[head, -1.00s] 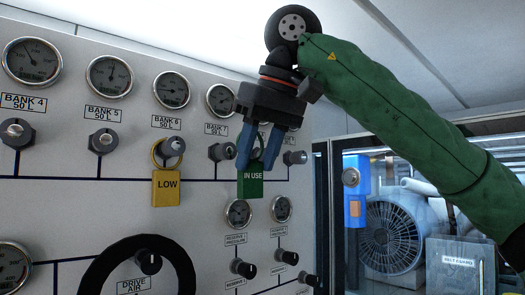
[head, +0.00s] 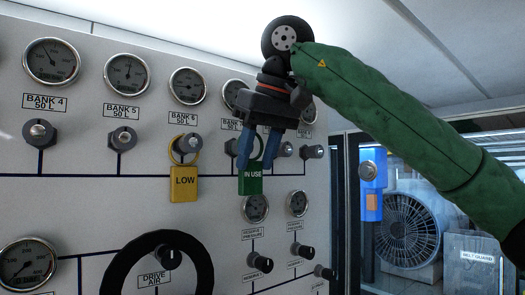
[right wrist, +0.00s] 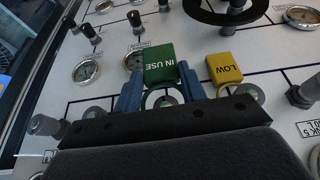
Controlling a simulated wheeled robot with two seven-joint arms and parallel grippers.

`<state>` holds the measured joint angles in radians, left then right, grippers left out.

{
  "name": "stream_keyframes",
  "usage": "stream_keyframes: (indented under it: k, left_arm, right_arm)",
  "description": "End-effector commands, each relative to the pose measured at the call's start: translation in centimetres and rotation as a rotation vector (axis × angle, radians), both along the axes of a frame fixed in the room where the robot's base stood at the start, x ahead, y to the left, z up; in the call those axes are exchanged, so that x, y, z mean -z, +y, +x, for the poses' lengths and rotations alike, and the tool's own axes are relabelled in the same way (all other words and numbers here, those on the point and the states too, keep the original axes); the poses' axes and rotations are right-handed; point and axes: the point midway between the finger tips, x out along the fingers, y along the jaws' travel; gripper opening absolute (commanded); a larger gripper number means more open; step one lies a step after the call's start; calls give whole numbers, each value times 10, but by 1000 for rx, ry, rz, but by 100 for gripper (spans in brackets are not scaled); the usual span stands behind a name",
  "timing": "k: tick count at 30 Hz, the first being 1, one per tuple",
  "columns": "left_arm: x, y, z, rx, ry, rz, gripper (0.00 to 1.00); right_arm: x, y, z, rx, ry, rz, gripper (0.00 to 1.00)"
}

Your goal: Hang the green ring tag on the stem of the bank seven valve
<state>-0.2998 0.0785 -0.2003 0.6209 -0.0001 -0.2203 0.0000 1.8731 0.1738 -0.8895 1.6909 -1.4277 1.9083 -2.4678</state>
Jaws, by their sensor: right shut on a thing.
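The green ring tag (head: 250,182), marked IN USE, hangs upright below its ring. My right gripper (head: 256,160) is shut on the tag's ring, its blue fingers pointing down in the head view. The bank seven valve (head: 231,148) is on the panel just left of the fingers, partly hidden by one. In the right wrist view the green tag (right wrist: 160,64) lies beyond the fingers (right wrist: 158,82), with a round valve end (right wrist: 163,99) showing within its ring. The head view shows the ring right of the stem, seemingly in front of the panel. My left gripper is not in view.
A yellow LOW tag (head: 184,183) hangs on the bank six valve (head: 188,146), close on the left. More valves (head: 313,151) stand to the right. A black handwheel (head: 155,250) sits below. A cabinet with a fan (head: 408,228) is at right.

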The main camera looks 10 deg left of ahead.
Motion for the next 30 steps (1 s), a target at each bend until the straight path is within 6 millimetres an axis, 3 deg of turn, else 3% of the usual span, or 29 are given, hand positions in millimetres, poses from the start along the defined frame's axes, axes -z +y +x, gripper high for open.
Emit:
stream_keyframes:
  k: [30]
  left_arm:
    - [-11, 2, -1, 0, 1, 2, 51]
  right_arm:
    - [5, 37, 29, 1, 0, 0, 16]
